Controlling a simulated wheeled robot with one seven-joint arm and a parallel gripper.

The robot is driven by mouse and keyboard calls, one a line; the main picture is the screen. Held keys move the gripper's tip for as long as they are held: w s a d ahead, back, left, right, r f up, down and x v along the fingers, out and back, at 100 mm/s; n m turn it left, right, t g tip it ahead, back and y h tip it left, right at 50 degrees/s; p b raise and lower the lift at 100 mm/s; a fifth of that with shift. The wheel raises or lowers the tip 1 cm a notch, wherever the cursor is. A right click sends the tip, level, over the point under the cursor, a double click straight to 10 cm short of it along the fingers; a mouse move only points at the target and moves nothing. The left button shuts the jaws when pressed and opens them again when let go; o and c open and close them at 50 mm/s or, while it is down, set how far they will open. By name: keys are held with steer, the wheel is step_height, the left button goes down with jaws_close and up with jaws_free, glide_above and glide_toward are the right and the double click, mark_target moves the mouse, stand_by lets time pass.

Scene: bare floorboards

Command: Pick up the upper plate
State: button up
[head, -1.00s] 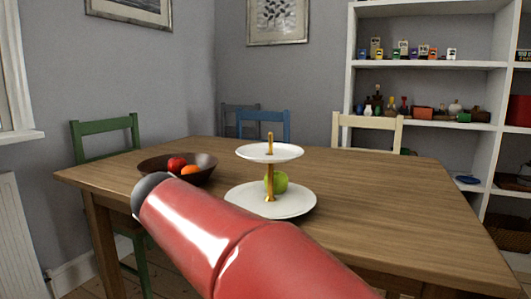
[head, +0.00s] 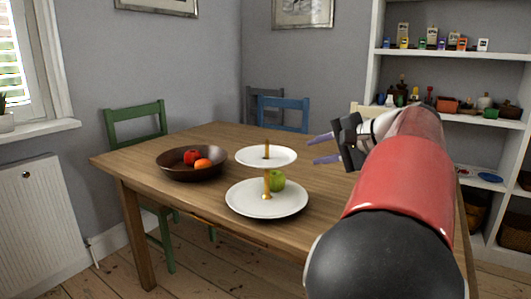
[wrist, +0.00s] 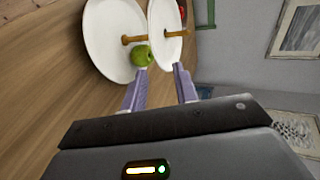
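A two-tier white stand is on the wooden table. Its upper plate (head: 252,158) is small and sits high on a gold post (head: 267,183). Its lower plate (head: 266,207) is larger and carries a green apple (head: 277,181). My gripper (head: 322,149) is to the right of the upper plate, with its fingers apart, empty and pointing left at the stand. In the wrist view, the upper plate (wrist: 164,50) shows edge-tilted ahead of the open fingers (wrist: 160,85). The lower plate (wrist: 108,40) and the apple (wrist: 141,55) show beside it. The fingers do not touch the plate.
A dark bowl (head: 180,172) with a red apple (head: 191,157) and an orange (head: 203,164) stands left of the stand. Green (head: 134,112) and blue (head: 284,104) chairs surround the table (head: 130,164). White shelves (head: 450,56) stand at the right. The table's front left is clear.

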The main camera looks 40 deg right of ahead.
mark_target(292, 160)
steer(key=x, duration=0.7)
steer(key=shift+w+d+f, duration=0.2)
steer(key=shift+d+f, duration=0.05)
steer(key=shift+f, duration=0.3)
jaws_close()
